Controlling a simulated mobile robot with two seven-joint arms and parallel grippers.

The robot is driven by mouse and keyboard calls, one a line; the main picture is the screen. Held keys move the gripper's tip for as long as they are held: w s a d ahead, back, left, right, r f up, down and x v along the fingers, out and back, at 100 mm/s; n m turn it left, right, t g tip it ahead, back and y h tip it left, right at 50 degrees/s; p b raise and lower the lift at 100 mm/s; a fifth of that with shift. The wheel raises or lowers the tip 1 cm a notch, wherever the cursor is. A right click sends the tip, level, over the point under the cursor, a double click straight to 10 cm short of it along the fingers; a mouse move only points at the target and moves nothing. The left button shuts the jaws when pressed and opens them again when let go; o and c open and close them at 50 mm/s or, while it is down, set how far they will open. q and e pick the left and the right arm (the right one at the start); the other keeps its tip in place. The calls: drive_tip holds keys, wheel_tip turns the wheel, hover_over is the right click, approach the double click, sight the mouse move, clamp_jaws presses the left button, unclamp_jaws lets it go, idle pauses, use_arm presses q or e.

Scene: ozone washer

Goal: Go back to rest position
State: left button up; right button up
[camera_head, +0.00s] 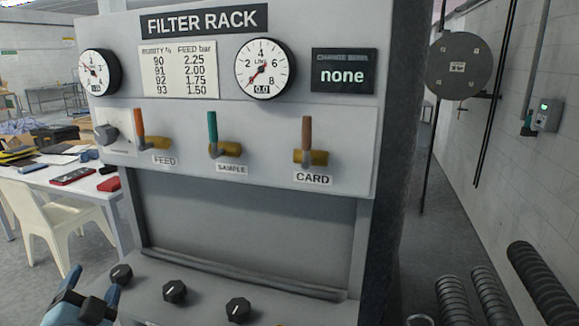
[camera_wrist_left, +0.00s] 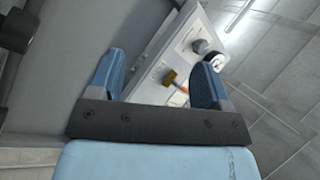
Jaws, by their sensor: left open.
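My left gripper (camera_head: 88,296) is at the lower left of the head view, beside the left black knob (camera_head: 121,274) on the rack's lower ledge. Its two blue fingers stand apart, and the left wrist view (camera_wrist_left: 158,82) shows nothing between them. The filter rack (camera_head: 270,225) fills the middle of the head view. It carries an orange FEED lever (camera_head: 139,122), a teal SAMPLE lever (camera_head: 212,126) and a brown CARD lever (camera_head: 306,132), all pointing up. My right gripper is not in view.
A white table (camera_head: 40,180) with clutter and a cream chair (camera_head: 62,222) stand at the left. Several black ribbed cylinders (camera_head: 540,280) are at the lower right, near the wall. Open floor (camera_head: 440,220) shows right of the rack.

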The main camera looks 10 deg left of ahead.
use_arm(q)
drive_tip(key=s+d+f+n+g+h, duration=0.2)
drive_tip(key=s+d+f+g, duration=0.15)
drive_tip(key=f, duration=0.45)
drive_tip(key=s+d+f+n+g+h, duration=0.1)
drive_tip(key=s+d+f+n+g, duration=0.15)
drive_tip(key=f+g, duration=0.35)
drive_tip(key=s+d+f+m+g+h, duration=0.1)
drive_tip(key=s+d+f+g+h, duration=0.4)
drive_tip(key=s+d+f, duration=0.55)
drive_tip(key=w+d+f+m+t+h+p, duration=0.1)
drive_tip(key=w+d+f+t+h+p, duration=0.2)
drive_tip(key=d+t+p, duration=0.4)
drive_tip(key=shift+d+p+x, duration=0.25)
drive_tip(key=shift+p+x, duration=0.4)
drive_tip(key=shift+x, duration=0.5)
drive_tip(key=shift+r, duration=0.15)
